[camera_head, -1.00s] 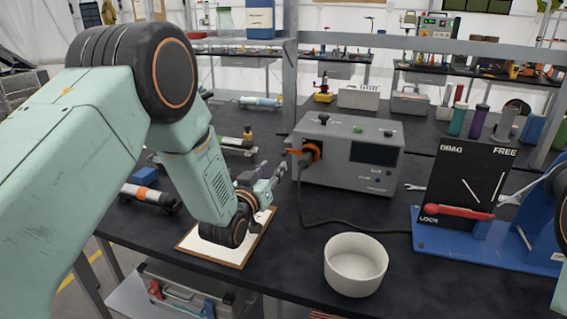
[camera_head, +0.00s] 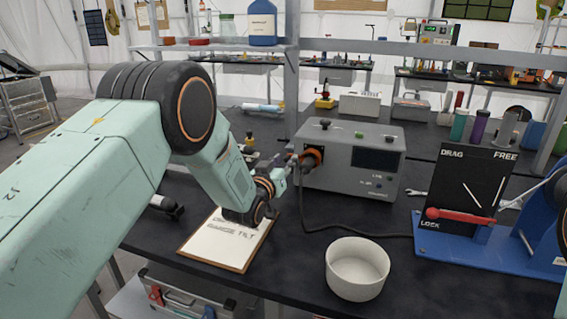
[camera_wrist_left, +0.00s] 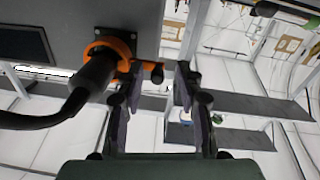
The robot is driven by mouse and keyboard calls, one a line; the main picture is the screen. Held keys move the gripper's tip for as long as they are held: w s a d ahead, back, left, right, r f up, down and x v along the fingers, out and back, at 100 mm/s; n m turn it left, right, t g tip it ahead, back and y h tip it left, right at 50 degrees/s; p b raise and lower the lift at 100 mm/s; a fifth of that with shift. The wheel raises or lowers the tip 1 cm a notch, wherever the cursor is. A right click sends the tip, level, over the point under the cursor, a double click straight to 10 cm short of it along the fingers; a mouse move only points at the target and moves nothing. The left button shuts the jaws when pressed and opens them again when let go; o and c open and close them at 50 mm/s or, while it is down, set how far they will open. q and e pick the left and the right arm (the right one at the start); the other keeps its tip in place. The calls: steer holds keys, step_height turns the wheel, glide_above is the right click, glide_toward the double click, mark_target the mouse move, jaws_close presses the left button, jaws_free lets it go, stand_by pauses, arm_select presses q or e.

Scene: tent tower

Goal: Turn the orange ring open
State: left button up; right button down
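The orange ring (camera_head: 312,157) sits around the black cable plug on the front left of a grey box (camera_head: 350,160). In the left wrist view the ring (camera_wrist_left: 122,47) has a short orange tab (camera_wrist_left: 153,72) pointing right. My left gripper (camera_head: 290,162) is at the ring's left side and partly covers it in the head view. In the left wrist view my left gripper (camera_wrist_left: 160,74) is open, with the tab's end between its fingertips. A gap shows on the right of the tab; contact on the left is unclear. My right gripper is out of view.
A black cable (camera_head: 303,212) hangs from the plug and runs right along the table. A white bowl (camera_head: 357,268) stands in front of the box, and a clipboard (camera_head: 228,240) lies below my left arm. A blue-based board (camera_head: 440,243) with a red lever stands at right.

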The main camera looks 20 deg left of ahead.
arm_select(q)
steer(key=shift+c, duration=0.7)
steer(key=shift+s+d+r, duration=0.2)
steer(key=c, duration=0.5)
jaws_close()
steer(key=shift+a+f, duration=0.1)
steer(key=shift+w+r, duration=0.1)
steer(key=shift+r, duration=0.1)
steer(key=shift+d+r+m+y, duration=0.1)
steer(key=shift+d+r+m, duration=0.95)
steer(key=shift+m, duration=1.9)
steer(key=shift+d+r+m+y, duration=0.1)
steer(key=shift+d+r+m, duration=0.95)
steer(key=shift+m, duration=1.85)
steer(key=shift+d+r+m+y, duration=0.1)
steer(key=shift+d+r+m, duration=0.95)
steer(key=shift+m, duration=1.9)
